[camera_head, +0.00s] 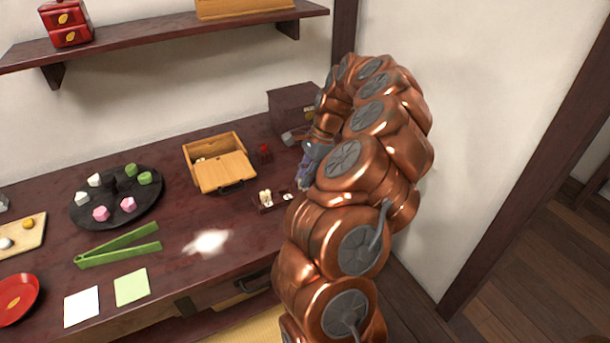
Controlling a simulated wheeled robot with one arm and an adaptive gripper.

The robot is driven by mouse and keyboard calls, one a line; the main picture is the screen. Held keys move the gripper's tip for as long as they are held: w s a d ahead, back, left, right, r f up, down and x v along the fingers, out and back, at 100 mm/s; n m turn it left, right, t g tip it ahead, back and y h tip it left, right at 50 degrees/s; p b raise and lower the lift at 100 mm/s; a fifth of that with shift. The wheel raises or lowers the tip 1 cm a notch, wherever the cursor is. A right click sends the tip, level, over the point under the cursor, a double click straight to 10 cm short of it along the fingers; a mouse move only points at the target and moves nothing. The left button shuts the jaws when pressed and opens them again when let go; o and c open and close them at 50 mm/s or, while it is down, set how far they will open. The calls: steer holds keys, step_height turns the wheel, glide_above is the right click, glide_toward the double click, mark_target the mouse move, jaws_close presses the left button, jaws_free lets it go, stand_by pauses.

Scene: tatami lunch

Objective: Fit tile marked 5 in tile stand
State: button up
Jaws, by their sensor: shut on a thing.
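A small dark tile stand (271,208) sits on the dark red table, below and left of my gripper. Two small pale tiles (265,197) stand upright in its left part, and a small white piece shows near its right end. The marks on the tiles are too small to read. My gripper (304,180) is just above and right of the stand, with its fingers pointing down. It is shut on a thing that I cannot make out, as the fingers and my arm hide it. I cannot tell whether that thing touches the stand.
An open wooden box (222,171) and a small red object (264,153) stand behind the stand. A dark box (287,103) is at the back. Left are a black tray (84,214) of colored pieces, green tongs (117,248) and a red plate (14,303). The table left of the stand is clear.

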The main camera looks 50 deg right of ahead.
steer(key=shift+f, duration=0.1)
steer(key=o, duration=0.8)
steer(key=v, duration=1.2)
steer(key=shift+a, duration=0.1)
stand_by(0.5)
